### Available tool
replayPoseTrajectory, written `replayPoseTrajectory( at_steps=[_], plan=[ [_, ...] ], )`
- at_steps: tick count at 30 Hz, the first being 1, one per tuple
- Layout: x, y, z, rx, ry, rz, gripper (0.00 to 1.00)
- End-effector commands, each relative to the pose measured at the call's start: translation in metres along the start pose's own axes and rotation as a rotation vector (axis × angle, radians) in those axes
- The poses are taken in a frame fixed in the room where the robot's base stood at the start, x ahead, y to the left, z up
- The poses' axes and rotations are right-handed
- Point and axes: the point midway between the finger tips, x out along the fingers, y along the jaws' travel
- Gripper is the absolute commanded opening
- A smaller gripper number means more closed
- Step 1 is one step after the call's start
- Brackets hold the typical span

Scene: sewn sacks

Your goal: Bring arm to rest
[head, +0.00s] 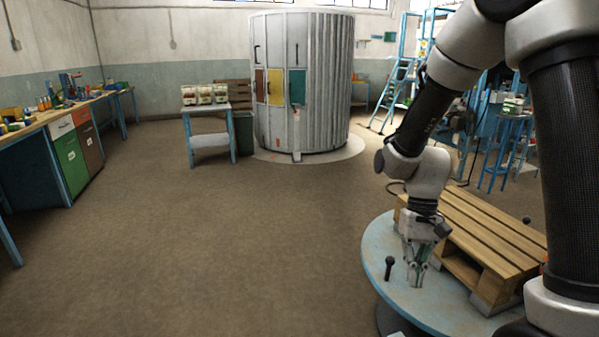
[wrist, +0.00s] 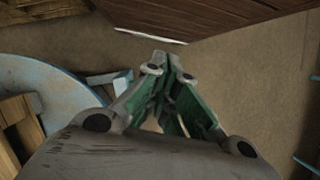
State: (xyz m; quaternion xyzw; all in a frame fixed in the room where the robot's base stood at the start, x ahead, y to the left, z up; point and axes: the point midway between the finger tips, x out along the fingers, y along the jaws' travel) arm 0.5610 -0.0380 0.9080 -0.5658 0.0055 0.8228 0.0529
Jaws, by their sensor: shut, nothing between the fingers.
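My gripper (head: 414,284) hangs from my arm at the right of the head view, pointing down. It shows over the near left part of a round light-blue table (head: 377,240), beside a wooden pallet (head: 490,232). In the wrist view my gripper (wrist: 169,58) has its green-padded fingers meeting at the tips, with nothing between them. The blue table edge (wrist: 45,80) and wooden slats show at the left of the wrist view. No sack is in my gripper.
A dark knob-topped peg (head: 389,266) stands on the round table left of my gripper. A corrugated metal cylinder (head: 325,85) stands at the back, with a small blue table (head: 210,141) beside it. A workbench (head: 30,130) lines the left. The middle floor is clear.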

Motion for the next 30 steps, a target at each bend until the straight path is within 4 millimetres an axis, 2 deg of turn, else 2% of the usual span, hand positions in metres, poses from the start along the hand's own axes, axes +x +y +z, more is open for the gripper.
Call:
replayPoseTrajectory(
  at_steps=[1,3,7,12,18,21,25,30],
  plan=[
    [-0.021,0.01,0.013,-0.047,0.042,0.003,0.0],
    [-0.045,0.025,0.031,-0.112,0.095,0.016,0.0],
    [-0.081,0.052,0.065,-0.185,0.204,0.044,0.0],
    [-0.117,0.082,0.108,-0.183,0.381,0.069,0.0],
    [-0.148,0.1,0.145,-0.139,0.604,0.061,0.0],
    [-0.162,0.104,0.155,-0.12,0.686,0.054,0.0],
    [-0.171,0.108,0.163,-0.103,0.738,0.05,0.0],
    [-0.171,0.11,0.164,-0.092,0.741,0.05,0.0]
  ],
)
